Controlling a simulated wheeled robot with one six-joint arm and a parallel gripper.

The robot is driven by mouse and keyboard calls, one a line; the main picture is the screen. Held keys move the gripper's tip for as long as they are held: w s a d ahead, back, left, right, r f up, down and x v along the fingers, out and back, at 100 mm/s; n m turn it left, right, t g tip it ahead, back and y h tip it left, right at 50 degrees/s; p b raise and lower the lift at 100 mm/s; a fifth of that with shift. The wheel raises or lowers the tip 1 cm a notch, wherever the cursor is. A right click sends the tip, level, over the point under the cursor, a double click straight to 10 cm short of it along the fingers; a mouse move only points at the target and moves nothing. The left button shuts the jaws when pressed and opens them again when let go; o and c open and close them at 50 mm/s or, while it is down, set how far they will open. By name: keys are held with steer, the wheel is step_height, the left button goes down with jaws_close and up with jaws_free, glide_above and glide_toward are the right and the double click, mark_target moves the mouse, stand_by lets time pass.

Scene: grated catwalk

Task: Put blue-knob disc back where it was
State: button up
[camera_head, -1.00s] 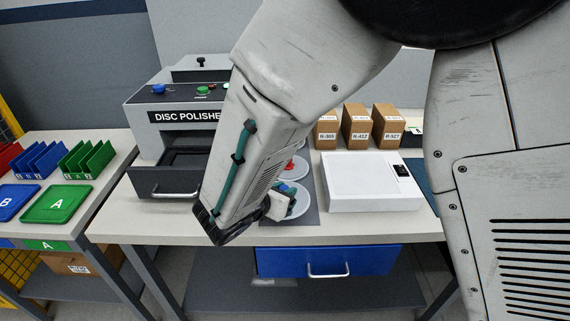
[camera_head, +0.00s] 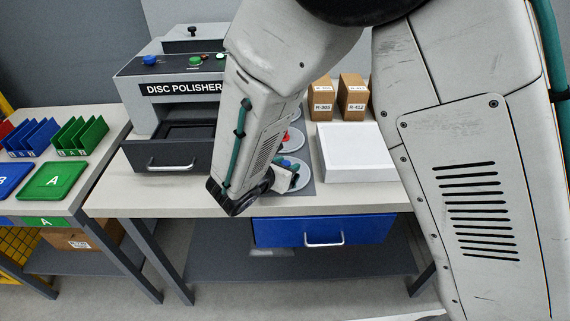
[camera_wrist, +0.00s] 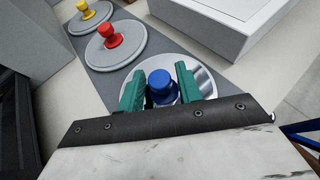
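The blue-knob disc (camera_wrist: 203,77) is a shiny silver disc with a blue knob (camera_wrist: 161,84) at its centre. In the wrist view it lies at the near end of a dark grey mat (camera_wrist: 98,78). My gripper (camera_wrist: 163,86) has its two teal fingers on either side of the blue knob, with small gaps visible. In the head view the same disc (camera_head: 301,178) is partly hidden by my gripper (camera_head: 289,168). The disc polisher (camera_head: 175,90) stands behind left, its dark drawer (camera_head: 166,157) pulled out and seemingly empty.
Red-knob (camera_wrist: 113,52) and yellow-knob (camera_wrist: 87,16) discs lie farther along the mat. A white box (camera_head: 354,154) stands right of the mat, close to my gripper. Small cardboard boxes (camera_head: 352,98) stand behind. Green (camera_head: 52,181) and blue trays lie on the left table.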

steer(key=shift+o, duration=0.2)
steer(key=shift+r, duration=0.1)
steer(key=shift+s+a+r, duration=0.15)
steer(key=shift+s+r, duration=0.05)
steer(key=v, duration=1.1)
steer(key=shift+s+a, duration=0.15)
steer(key=shift+s, duration=0.1)
steer(key=s+d+r+m+g, duration=0.2)
steer(key=d+r+m+g, duration=0.25)
steer(key=d+m, duration=0.55)
steer(key=s+d+r+m+g, duration=0.35)
steer(key=d+r+m, duration=0.2)
steer(key=d, duration=0.75)
steer(key=s+d+r+m+y, duration=0.2)
steer(key=s+d+m+y, duration=0.1)
steer(key=s+m, duration=0.3)
steer(key=s+d+r+m+g+y, duration=0.1)
steer(key=s+d+r+m+y, duration=0.1)
steer(key=s+m, duration=0.5)
steer(key=shift+d+r+y, duration=0.3)
steer(key=shift+d+y, duration=0.35)
steer(key=shift+y, duration=0.55)
steer(key=shift+m, duration=0.25)
